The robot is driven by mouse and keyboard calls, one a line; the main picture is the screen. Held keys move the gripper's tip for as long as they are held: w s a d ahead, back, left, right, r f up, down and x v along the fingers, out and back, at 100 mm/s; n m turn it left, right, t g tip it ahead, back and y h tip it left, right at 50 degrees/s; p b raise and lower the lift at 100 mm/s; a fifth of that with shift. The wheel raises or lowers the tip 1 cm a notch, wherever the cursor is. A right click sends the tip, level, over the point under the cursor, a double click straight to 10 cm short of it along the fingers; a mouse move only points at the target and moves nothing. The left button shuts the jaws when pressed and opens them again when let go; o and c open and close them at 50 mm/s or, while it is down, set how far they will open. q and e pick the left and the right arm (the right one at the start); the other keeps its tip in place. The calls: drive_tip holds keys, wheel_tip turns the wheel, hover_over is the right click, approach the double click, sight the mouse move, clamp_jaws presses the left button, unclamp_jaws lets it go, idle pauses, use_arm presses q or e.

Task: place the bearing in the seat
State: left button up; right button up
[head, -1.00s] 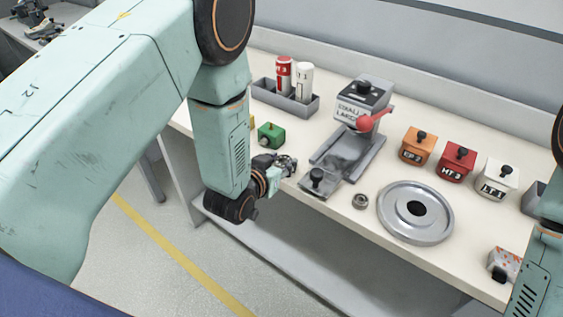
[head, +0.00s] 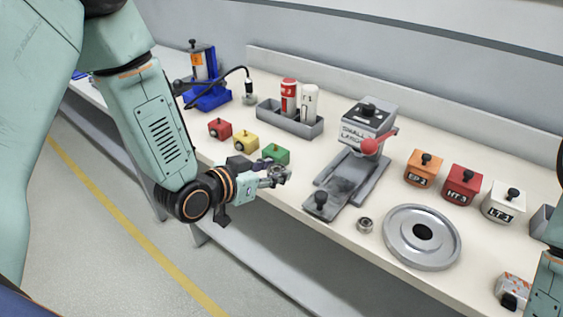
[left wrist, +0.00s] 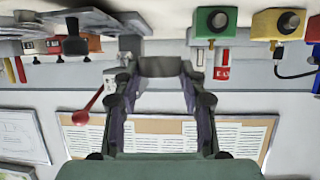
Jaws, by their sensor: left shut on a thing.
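My left gripper (head: 277,176) is shut on a small grey metal ring-like part, which looks like the bearing (head: 279,172). It is held over the front edge of the bench, in front of the green block. In the left wrist view the fingers (left wrist: 160,75) close on this grey part (left wrist: 160,66), and the bench appears upside down there. A large round metal disc (head: 396,245) with a dark centre hole lies on the bench at right. A small metal ring (head: 364,225) lies just left of it. No part is labelled as the seat, so I cannot tell which it is. My right gripper is out of view.
A grey press-like fixture (head: 366,122) with a red ball stands right of the gripper. A grey tray (head: 285,124) holds two bottles. Orange, red and white knobbed blocks stand behind the disc.

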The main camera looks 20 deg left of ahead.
use_arm(q)
drive_tip(key=s+f+m+g+h+b, duration=0.1)
drive_tip(key=s+m+g+h+b, duration=0.2)
drive_tip(key=s, duration=0.7)
drive_tip(key=m+g+h, duration=0.1)
drive_tip(key=m+h, duration=0.1)
drive_tip(key=m, duration=0.1)
drive_tip(key=shift+s+f+g, duration=0.3)
drive_tip(key=shift+s+f, duration=0.05)
